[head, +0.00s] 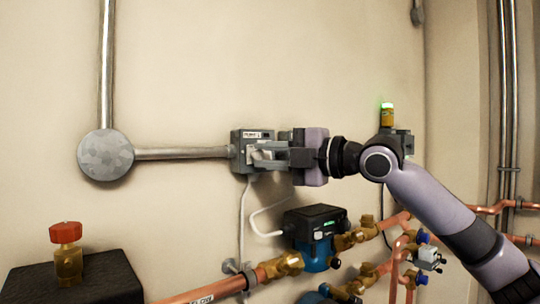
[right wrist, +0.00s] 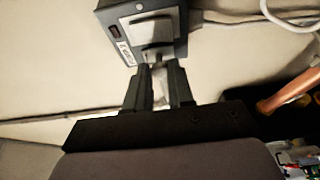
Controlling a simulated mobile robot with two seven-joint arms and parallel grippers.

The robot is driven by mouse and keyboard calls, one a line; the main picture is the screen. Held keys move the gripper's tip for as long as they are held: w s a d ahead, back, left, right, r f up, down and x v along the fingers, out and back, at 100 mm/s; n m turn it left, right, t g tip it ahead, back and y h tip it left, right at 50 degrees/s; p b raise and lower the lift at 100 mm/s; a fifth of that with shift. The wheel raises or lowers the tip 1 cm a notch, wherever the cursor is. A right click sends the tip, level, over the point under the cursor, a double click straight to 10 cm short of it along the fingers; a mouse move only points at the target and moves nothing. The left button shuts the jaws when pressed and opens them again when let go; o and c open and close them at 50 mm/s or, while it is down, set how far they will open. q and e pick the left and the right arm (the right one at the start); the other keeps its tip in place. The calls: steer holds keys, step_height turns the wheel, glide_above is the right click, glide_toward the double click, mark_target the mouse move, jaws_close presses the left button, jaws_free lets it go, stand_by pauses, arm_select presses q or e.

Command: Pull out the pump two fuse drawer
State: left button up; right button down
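A grey fuse box (head: 239,152) with a small label is fixed to the wall; I cannot read the label for certain. A pale drawer front (head: 257,155) projects from it, and it also shows in the right wrist view (right wrist: 153,29). My right gripper (head: 262,152) reaches in from the right. Its two fingers stand apart, with tips right at the drawer front's near end; a gap shows between them in the right wrist view (right wrist: 158,68). I cannot tell whether the tips touch the drawer. The gripper hides part of the box. My left gripper is not in view.
A metal conduit (head: 180,153) joins the box to a round junction (head: 105,155). Below are a blue and black pump (head: 315,232), brass valves and copper pipes (head: 222,287). A red-capped valve (head: 66,240) is lower left.

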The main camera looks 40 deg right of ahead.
steer(key=shift+s+f+b, duration=0.15)
steer(key=shift+s+b, duration=0.35)
steer(key=shift+b, duration=0.15)
steer(key=shift+s+a+b, duration=0.2)
steer(key=shift+s+b, duration=0.4)
steer(key=shift+s, duration=0.35)
steer(key=c, duration=1)
jaws_free()
steer(key=shift+s, duration=0.1)
steer(key=shift+s, duration=0.1)
